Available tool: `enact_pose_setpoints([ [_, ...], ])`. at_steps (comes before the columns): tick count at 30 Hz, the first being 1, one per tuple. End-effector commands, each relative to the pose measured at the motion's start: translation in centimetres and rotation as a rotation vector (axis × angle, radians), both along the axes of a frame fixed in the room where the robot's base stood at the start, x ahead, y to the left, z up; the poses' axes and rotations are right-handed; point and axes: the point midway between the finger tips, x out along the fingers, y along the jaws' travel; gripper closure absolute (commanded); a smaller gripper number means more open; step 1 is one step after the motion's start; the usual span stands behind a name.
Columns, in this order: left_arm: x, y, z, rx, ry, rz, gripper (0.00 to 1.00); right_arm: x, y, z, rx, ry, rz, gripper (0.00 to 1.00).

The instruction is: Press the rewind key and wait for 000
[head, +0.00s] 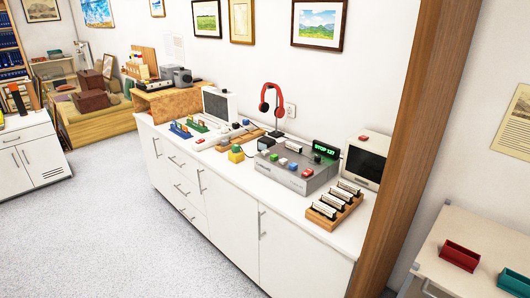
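A grey deck (287,183) stands on the white counter, with several coloured keys on its sloped top. A green key (283,161) is on its top, and a red key (307,174) is near its right end. The key labels are too small to read, so I cannot tell which is rewind. A dark display (325,149) on the deck's back right shows green text that reads "STOP 127". Neither of my grippers is in view.
A wooden rack (335,207) with several cassette-like items sits right of the deck. A monitor (365,160) stands behind it. Red headphones (272,100) hang on a stand at the back. A wooden post (410,150) rises at the counter's right end. The grey floor in front is clear.

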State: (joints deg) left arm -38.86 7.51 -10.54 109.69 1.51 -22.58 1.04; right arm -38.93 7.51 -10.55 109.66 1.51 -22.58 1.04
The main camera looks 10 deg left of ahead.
Motion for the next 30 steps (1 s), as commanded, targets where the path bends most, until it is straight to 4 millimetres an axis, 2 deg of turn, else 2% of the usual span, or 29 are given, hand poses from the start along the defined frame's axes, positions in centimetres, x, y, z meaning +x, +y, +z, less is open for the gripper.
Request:
enact_pose_setpoints([
  [1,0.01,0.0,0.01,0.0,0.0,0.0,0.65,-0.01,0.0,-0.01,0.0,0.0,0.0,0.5],
  [9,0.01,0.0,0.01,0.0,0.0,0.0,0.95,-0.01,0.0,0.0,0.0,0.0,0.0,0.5],
  [11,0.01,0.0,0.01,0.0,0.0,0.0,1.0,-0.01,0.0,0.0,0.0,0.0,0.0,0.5],
  [30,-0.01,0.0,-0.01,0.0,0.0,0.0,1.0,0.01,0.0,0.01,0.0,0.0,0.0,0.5],
])
